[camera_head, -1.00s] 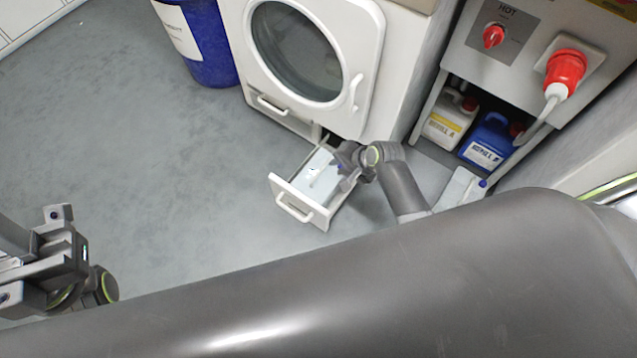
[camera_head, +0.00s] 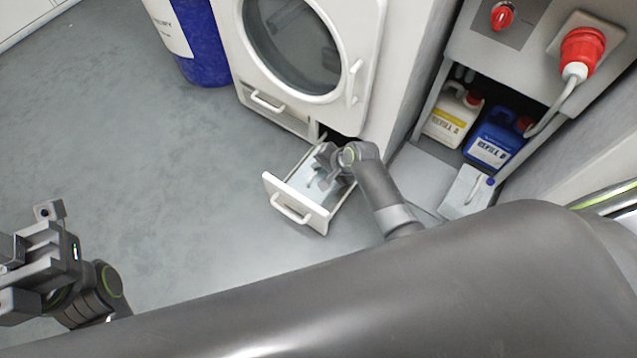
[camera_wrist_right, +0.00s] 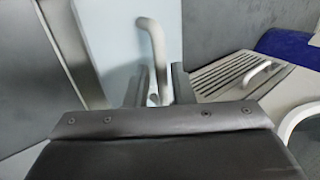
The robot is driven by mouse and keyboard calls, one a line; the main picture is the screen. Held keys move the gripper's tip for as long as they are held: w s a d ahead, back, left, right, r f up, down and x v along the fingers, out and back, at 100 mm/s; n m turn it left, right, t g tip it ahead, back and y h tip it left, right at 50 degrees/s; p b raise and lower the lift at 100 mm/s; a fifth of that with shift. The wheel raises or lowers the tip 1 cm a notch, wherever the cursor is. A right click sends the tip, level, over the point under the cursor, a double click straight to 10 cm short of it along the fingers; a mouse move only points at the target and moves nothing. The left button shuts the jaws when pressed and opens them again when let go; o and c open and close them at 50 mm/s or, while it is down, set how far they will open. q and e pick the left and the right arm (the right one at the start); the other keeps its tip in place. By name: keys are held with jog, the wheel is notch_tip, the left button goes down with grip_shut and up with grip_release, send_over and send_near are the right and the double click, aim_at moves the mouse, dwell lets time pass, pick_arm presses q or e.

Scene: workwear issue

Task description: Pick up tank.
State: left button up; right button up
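The tank (camera_head: 304,176) is a pale blue-white container lying inside the pulled-out drawer (camera_head: 300,200) under the machine's round door. Its top and white bar handle (camera_wrist_right: 152,45) show in the right wrist view, where the pale top (camera_wrist_right: 108,40) lies beyond my fingers. My right gripper (camera_head: 318,180) is over the drawer and partly hides the tank. In the wrist view its two fingers (camera_wrist_right: 160,88) stand apart, with the near end of the handle between them; a firm grip does not show. My left gripper (camera_head: 12,275) is at the far left, away from the drawer, its fingers apart and empty.
The white machine (camera_head: 360,85) stands behind the drawer. A blue bin (camera_head: 200,45) is at upper left. White (camera_head: 452,112) and blue (camera_head: 492,140) refill jugs stand in a bay at right, below a red plug (camera_head: 582,50). The grey floor at left is clear.

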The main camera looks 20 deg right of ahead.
jog(key=shift+w+a+f, duration=0.15)
jog(key=shift+w+f, duration=0.05)
jog(key=shift+f, duration=0.1)
jog(key=shift+c, duration=0.3)
grip_shut()
dwell(0.9)
jog(key=shift+r, duration=0.15)
